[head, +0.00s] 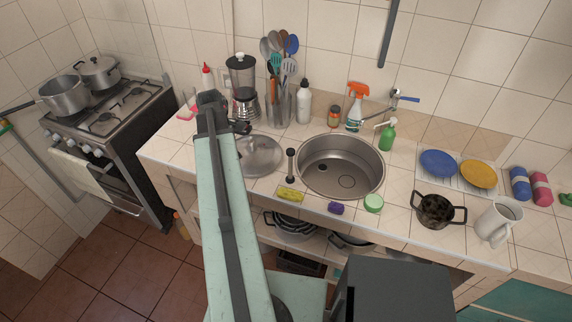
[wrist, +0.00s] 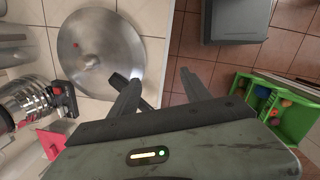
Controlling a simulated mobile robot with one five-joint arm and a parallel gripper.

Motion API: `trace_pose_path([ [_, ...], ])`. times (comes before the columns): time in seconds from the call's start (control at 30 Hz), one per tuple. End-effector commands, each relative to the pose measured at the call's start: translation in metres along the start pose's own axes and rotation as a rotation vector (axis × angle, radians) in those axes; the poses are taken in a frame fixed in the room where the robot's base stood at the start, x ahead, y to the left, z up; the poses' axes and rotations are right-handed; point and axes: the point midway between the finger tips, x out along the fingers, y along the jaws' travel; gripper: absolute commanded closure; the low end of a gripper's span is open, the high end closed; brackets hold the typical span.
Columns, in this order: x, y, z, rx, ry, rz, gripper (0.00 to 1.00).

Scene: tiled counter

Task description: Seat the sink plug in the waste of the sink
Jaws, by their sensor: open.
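A dark upright piece with a stem and a knob, which looks like the sink plug (head: 291,166), stands on the counter just left of the sink (head: 362,188). The round steel sink is set in the counter. A dark round spot in its floor looks like the waste (head: 348,181). My gripper (wrist: 158,85) is open in the wrist view, with nothing seen between its fingers. It is over the counter's front edge beside a round metal lid (wrist: 95,50), apart from the plug. In the head view my arm largely hides the gripper.
The lid (head: 261,156) lies left of the plug. A yellow sponge (head: 291,195), a purple sponge (head: 336,208) and a green tub (head: 373,203) lie along the front edge. A blender (head: 242,80) and a utensil holder (head: 281,108) stand behind. A green crate (wrist: 287,122) is on the floor.

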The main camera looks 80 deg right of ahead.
Motion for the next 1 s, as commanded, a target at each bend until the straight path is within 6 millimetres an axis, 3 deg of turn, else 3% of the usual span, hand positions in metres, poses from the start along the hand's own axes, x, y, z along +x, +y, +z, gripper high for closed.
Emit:
trace_pose_path([
  [0.03,-0.008,0.016,0.049,0.006,-0.010,-0.007,0.44],
  [0.1,-0.008,0.028,0.105,-0.009,-0.022,-0.016,0.44],
  [0.2,-0.008,0.034,0.163,-0.029,-0.033,-0.028,0.44],
  [0.3,-0.006,0.034,0.194,-0.042,-0.039,-0.035,0.44],
  [0.47,-0.004,0.034,0.204,-0.049,-0.041,-0.037,0.44],
  [0.7,0.024,0.032,0.203,-0.048,-0.041,-0.037,0.44],
  [0.87,0.024,0.032,0.204,-0.048,-0.040,-0.037,0.44],
  [1.0,0.042,0.031,0.205,-0.047,-0.040,-0.037,0.44],
])
